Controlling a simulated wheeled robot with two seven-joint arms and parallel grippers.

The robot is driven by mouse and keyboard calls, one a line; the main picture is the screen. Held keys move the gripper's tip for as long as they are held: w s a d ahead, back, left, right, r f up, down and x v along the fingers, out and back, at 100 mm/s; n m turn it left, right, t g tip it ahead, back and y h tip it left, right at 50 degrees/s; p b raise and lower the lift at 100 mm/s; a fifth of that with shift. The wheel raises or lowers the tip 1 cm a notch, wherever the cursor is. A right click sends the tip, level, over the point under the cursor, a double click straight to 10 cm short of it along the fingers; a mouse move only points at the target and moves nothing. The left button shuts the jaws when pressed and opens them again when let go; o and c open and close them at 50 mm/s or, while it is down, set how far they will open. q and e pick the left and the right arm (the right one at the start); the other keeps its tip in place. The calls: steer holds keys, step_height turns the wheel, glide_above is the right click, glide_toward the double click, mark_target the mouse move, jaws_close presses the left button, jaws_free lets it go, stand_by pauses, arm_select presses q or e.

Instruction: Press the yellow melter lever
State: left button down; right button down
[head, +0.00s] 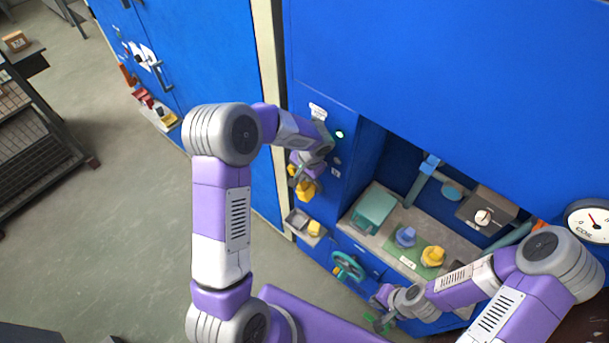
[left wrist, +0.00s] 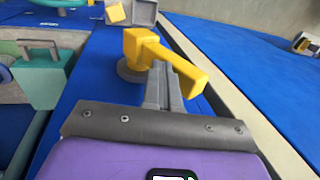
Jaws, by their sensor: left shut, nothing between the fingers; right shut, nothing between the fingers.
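The yellow melter lever (head: 307,190) is on the blue cabinet's narrow front panel. In the left wrist view the lever (left wrist: 143,46) has a thick yellow head on a round grey base and an arm slanting down to the right. My left gripper (head: 296,179) is shut and empty, right beside the lever. In the left wrist view its fingertips (left wrist: 162,66) lie close to the lever arm, which passes along their right side; I cannot tell whether they touch. My right gripper (head: 376,322) is shut and empty, low in front of the cabinet, away from the lever.
Below the lever is a small grey tray (head: 297,218) with a yellow block (head: 314,228). To the right, the cabinet recess holds a teal box (head: 374,207) and blue and yellow pieces on a green mat (head: 424,271). A teal handwheel (head: 347,266) sticks out below.

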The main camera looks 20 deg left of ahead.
arm_select(q)
steer(key=shift+w+a+h, duration=0.2)
steer(key=shift+a+h, duration=0.4)
steer(key=shift+a, duration=0.1)
steer(key=shift+w+a+f, duration=0.1)
steer(key=shift+a+f, duration=0.15)
steer(key=shift+a, duration=0.4)
step_height(320, 180, up, 8)
steer(key=d, duration=0.1)
steer(key=shift+d+f, duration=0.2)
steer(key=shift+f, duration=0.1)
